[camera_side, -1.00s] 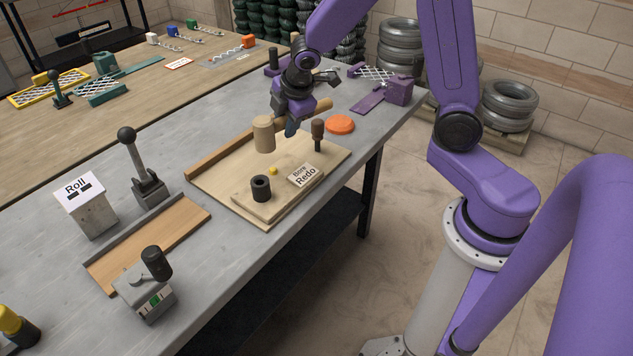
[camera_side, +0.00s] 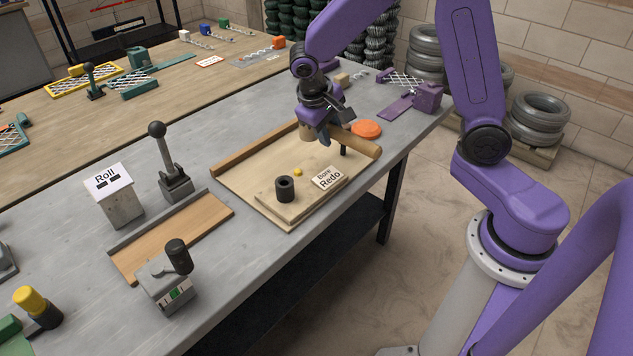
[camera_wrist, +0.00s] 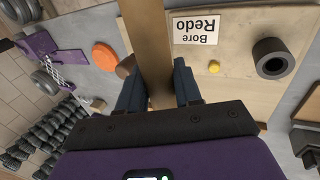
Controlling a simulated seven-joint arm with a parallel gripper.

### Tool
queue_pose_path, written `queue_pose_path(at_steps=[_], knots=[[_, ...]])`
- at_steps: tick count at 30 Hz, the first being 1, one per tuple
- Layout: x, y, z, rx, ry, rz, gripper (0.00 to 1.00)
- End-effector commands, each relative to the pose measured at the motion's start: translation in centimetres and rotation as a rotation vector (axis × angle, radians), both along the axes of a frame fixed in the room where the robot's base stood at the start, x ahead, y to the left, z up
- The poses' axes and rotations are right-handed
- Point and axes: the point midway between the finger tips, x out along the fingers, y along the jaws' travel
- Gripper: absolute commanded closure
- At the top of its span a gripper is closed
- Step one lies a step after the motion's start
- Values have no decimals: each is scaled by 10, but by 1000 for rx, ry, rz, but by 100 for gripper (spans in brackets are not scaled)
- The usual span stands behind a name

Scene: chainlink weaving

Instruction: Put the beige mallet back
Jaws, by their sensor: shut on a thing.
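In the wrist view the handle (camera_wrist: 146,40) runs up the picture from between my fingers (camera_wrist: 160,88); the head is mostly hidden there.
On the board are a black hollow cylinder (camera_side: 284,187), a yellow knob (camera_side: 298,172) and a "Bore Redo" sign (camera_side: 328,178). An orange disc (camera_side: 366,129) lies behind the board. A lever (camera_side: 170,165) and a "Roll" block (camera_side: 115,198) stand left. Purple fixtures (camera_side: 427,96) are at the far right.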

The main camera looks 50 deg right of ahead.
Motion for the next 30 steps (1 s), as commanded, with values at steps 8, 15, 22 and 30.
queue_pose_path(at_steps=[8, 15, 22, 30], knots=[[3, 8, 1, 1, -2, 194, 100], [11, 26, 6, 1, -2, 707, 100], [18, 39, 12, 0, -1, 1086, 100], [24, 49, 19, -2, -1, 1390, 100]])
